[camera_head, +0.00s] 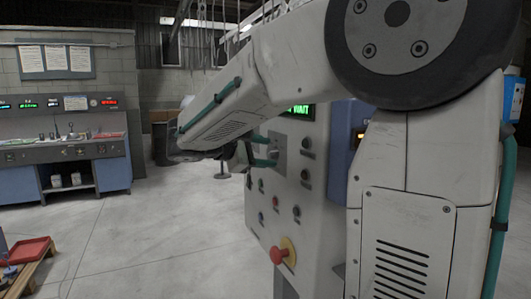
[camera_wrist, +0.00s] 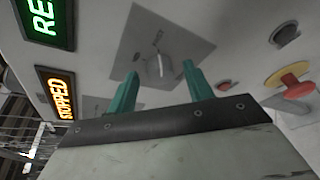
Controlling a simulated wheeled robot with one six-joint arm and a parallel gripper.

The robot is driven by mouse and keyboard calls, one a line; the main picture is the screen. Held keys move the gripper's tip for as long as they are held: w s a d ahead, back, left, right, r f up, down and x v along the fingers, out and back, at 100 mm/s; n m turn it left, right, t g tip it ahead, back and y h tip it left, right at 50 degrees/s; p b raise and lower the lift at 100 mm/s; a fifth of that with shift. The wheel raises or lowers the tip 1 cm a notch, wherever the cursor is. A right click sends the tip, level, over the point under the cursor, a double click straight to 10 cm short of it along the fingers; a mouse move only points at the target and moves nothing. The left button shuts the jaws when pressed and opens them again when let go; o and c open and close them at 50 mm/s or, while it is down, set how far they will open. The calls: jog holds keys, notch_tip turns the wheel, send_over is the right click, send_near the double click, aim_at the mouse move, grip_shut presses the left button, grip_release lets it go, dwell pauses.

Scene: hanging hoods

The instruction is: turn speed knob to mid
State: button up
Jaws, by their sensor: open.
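The knob (camera_wrist: 159,65) is a small light-grey dial on a square grey plate (camera_wrist: 185,40) with markings too blurred to read. My gripper (camera_wrist: 160,70) has two green fingers, spread open, with one tip on each side of the knob in the wrist view. I cannot tell whether either finger touches it. In the head view my gripper (camera_head: 275,151) points at the plate (camera_head: 279,143) on the white control panel (camera_head: 312,175). The knob itself is not clear there. A second plate (camera_wrist: 95,104) is partly hidden behind my gripper in the wrist view.
A red emergency button (camera_head: 279,256) on a yellow base sticks out low on the panel. Several dark knobs and small buttons sit near the plate. Open floor lies to the left.

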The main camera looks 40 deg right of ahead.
jog(key=shift+d, duration=0.25)
jog(key=shift+c, duration=0.2)
jog(key=c, duration=0.9)
jog(key=n, duration=0.1)
jog(key=n+g, duration=0.1)
jog(key=n, duration=0.1)
jog(key=n+g+y, duration=0.1)
jog(key=shift+w+n, duration=0.25)
jog(key=shift+n, duration=0.05)
jog(key=n+g, duration=0.2)
jog(key=n, duration=0.1)
jog(key=shift+w+d+n+g+y, duration=0.1)
jog(key=shift+w+n+g+y, duration=0.05)
jog(key=shift+n+g+y, duration=0.25)
